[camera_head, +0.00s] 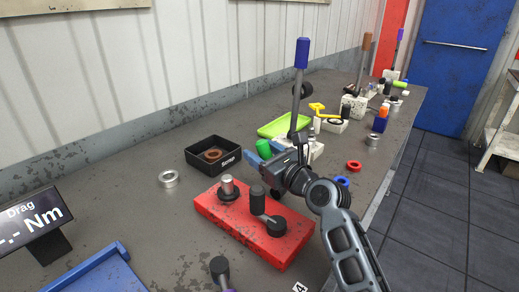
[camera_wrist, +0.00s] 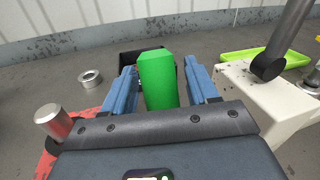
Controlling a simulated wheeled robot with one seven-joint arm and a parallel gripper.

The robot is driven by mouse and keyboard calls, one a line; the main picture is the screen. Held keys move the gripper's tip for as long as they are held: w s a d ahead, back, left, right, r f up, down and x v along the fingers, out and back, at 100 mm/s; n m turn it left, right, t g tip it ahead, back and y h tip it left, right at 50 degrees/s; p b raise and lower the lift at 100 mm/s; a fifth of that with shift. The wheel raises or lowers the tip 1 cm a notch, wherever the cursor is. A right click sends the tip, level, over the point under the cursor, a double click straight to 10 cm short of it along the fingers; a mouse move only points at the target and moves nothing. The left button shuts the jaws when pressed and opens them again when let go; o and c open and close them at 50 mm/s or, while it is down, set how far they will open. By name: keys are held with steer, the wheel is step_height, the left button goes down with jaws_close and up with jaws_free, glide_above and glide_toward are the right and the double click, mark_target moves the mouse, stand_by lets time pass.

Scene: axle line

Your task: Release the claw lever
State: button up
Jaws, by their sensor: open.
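A tall lever (camera_head: 296,98) with a blue-purple grip (camera_head: 302,52) stands nearly upright on a white speckled block (camera_head: 316,151); which lever is the claw lever, I cannot tell for sure. In the wrist view, the lever's grey lower end (camera_wrist: 268,68) and the white block (camera_wrist: 240,95) are at the right. My gripper (camera_head: 264,154) is open, low beside the block's left side. A green faceted piece (camera_wrist: 158,82) shows between its blue fingers (camera_wrist: 160,88), with gaps on both sides. It also shows just past the fingers in the head view (camera_head: 263,146). Its base is hidden.
A red block (camera_head: 220,222) with metal and black posts lies in front. A black bin (camera_head: 198,164) holding a brown ring, and a metal ring (camera_head: 168,179), are to the left. A green tray (camera_head: 281,125) is behind. More levers stand farther along the bench.

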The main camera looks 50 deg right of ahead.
steer(key=shift+w+d, duration=0.15)
steer(key=shift+w, duration=0.25)
steer(key=shift+c, duration=0.2)
jaws_close()
